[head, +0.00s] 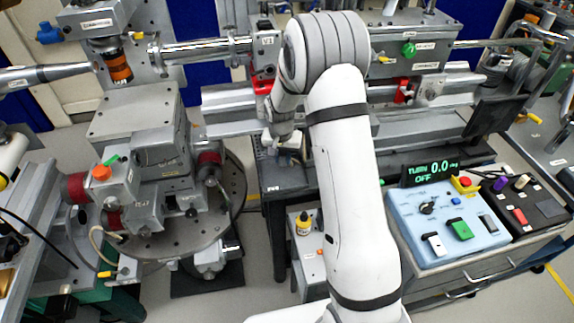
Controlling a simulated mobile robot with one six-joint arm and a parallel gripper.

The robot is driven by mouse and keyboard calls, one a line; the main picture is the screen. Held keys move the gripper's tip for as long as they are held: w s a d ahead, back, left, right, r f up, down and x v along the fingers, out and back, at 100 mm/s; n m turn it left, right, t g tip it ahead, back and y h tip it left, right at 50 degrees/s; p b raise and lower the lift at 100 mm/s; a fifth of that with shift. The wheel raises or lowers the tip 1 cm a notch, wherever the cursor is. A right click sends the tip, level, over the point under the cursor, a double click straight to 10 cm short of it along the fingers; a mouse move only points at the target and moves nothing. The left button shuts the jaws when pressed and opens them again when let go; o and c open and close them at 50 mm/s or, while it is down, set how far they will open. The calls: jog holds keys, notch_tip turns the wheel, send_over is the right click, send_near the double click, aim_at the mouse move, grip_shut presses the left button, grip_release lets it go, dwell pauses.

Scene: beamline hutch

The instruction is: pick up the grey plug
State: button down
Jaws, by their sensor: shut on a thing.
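My gripper (284,143) is small and partly hidden behind my white arm, low over the dark bench top in the middle of the head view. It is shut on a small light grey piece, which looks like the grey plug (293,141). The plug's outline is hard to make out against the grey metal. I cannot tell whether it touches the bench top.
A blue control box (437,222) with white, green and grey blocks stands at the right, beside a black box (524,207) with coloured pieces. A round metal stage (195,235) fills the left.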

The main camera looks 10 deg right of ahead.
aim_at(283, 154)
notch_tip(283, 154, up, 14)
jog(key=b, duration=0.1)
jog(key=shift+f+b, duration=0.15)
jog(key=shift+b, duration=0.25)
dwell(0.5)
